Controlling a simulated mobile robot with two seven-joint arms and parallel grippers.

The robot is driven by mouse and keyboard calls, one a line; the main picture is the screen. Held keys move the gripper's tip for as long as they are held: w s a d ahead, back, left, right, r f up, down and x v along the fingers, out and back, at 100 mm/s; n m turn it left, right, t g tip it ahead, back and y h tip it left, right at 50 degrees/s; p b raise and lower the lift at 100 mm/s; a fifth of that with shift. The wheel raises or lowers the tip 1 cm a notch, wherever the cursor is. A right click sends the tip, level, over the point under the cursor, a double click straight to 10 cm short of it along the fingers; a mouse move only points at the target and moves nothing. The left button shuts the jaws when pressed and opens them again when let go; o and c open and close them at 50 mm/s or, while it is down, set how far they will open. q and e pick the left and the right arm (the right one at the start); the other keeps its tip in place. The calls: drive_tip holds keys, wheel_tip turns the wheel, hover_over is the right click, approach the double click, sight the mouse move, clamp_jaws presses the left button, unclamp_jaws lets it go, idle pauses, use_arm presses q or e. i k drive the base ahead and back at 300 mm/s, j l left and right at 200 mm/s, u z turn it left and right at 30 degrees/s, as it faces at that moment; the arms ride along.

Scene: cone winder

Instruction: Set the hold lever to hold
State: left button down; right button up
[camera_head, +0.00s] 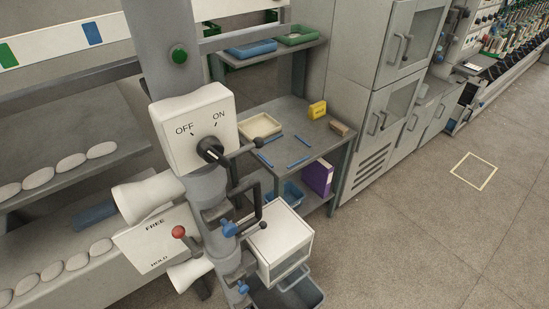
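The hold lever (179,232) has a red ball knob on a short dark rod. It is mounted at a white plate (135,245) marked FREE at the top and HOLD at the bottom, on the grey column's lower left. The red knob is up, beside and nearer the FREE mark than the HOLD mark. The rod runs down and right from the knob; its base is partly hard to make out. Neither of my grippers is in view.
Above the plate, a white box (170,135) marked OFF and ON carries a black rotary handle (212,150). White cones (147,195) stick out around the plate. A black crank (257,207) and white box (285,245) stand right of the column. Floor at right is clear.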

sight(178, 232)
drive_tip(key=u, duration=0.75)
drive_tip(key=j+z, duration=0.5)
drive_tip(key=j, duration=0.15)
